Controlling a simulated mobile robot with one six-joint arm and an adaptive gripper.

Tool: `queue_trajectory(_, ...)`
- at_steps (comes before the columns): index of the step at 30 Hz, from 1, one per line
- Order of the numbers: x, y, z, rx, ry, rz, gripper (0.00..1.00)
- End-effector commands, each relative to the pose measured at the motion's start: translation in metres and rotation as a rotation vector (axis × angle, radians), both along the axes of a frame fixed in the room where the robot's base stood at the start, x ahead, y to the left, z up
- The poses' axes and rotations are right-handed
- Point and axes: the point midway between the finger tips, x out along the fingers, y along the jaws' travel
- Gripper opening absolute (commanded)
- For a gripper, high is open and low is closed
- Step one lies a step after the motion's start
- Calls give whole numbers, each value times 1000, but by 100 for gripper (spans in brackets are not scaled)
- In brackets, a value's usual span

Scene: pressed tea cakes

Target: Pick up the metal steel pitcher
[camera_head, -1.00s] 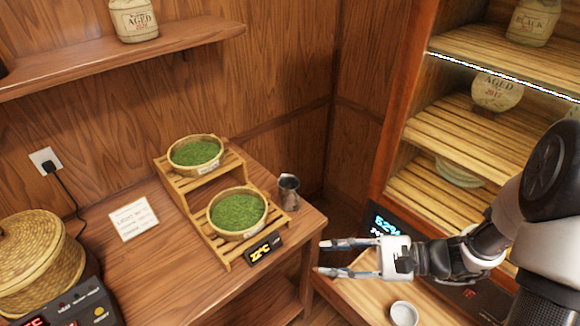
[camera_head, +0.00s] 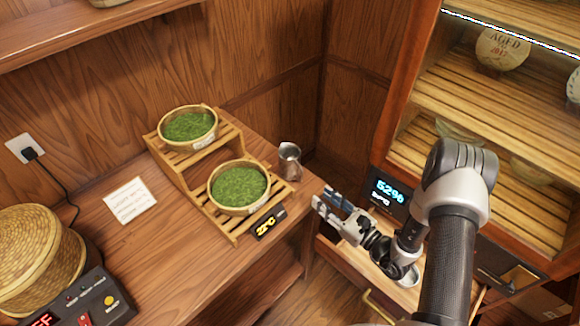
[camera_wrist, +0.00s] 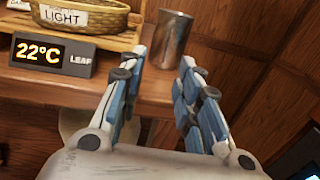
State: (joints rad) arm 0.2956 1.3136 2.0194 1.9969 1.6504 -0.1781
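The metal steel pitcher (camera_head: 289,161) stands upright on the wooden table, near its right end and just right of the stepped rack. In the wrist view the pitcher (camera_wrist: 172,38) shows ahead of my fingers, near the top middle. My gripper (camera_head: 324,197) is to the right of and nearer than the pitcher, beside the table's right edge. In the wrist view my gripper (camera_wrist: 160,75) has its two blue-padded fingers apart with nothing between them. The pitcher is beyond the fingertips and clear of them.
A slatted rack (camera_head: 232,226) with two baskets of green leaf (camera_head: 238,187) and a temperature display (camera_head: 269,222) stands left of the pitcher. A cabinet with wooden shelves (camera_head: 478,105) is at the right.

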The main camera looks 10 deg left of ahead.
Motion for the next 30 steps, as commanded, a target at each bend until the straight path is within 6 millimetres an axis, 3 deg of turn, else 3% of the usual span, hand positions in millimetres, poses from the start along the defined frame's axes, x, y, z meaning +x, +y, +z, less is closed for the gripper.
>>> queue_trajectory(7,32,37,-1,-1,-3,4,31)
queue_trajectory(14,43,47,0,-1,-4,1,31)
queue_trajectory(24,77,76,0,-1,-2,2,31)
queue_trajectory(30,80,79,1,0,-1,0,31)
